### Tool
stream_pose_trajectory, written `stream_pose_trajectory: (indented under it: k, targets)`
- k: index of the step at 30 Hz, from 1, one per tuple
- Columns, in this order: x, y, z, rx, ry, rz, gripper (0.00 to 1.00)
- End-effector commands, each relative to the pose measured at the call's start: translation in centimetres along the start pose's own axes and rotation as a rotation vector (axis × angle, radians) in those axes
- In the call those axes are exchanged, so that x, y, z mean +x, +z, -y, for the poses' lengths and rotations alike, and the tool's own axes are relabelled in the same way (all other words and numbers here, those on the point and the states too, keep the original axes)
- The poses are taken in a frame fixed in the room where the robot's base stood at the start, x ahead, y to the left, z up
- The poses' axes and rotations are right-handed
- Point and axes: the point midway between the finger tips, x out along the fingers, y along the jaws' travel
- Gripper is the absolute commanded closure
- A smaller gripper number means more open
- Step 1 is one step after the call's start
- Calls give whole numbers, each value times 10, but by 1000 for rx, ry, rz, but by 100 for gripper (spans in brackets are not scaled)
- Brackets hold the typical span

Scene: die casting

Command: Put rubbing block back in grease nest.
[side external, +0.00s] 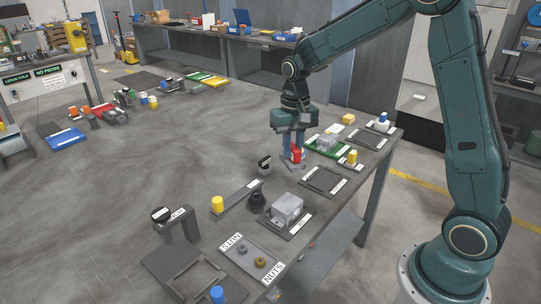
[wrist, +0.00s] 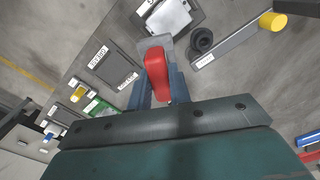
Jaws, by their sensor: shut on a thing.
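A red block with a grey end, which I take for the rubbing block (side external: 297,153), is between the fingers of my gripper (side external: 294,160). In the wrist view the red block (wrist: 156,75) sits between the two blue-grey fingers, its grey end pointing away from my wrist. My gripper is shut on it, over the bench near the green tray. Labelled frames stand on the bench: an empty dark one (side external: 325,181) in front of the gripper and another (side external: 369,139) farther back.
A green tray (side external: 319,150) with a clear box lies beside my gripper. A grey block (side external: 287,207) on a plate, a black round part (side external: 257,203) and a yellow-capped piece (side external: 217,204) stand nearer the camera. A tray of nuts (side external: 242,252) is at the front.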

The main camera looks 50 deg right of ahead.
Motion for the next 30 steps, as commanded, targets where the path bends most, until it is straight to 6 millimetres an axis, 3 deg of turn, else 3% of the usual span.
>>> stream_pose_trajectory:
  k: [9,18,24,30]
  targets:
    - [-25,-42,-77,541,0,-3,100]
    - [-44,-61,-140,953,0,-2,100]
    - [-50,-65,-158,1070,0,-2,100]
    - [-50,-65,-160,1087,1,-1,100]
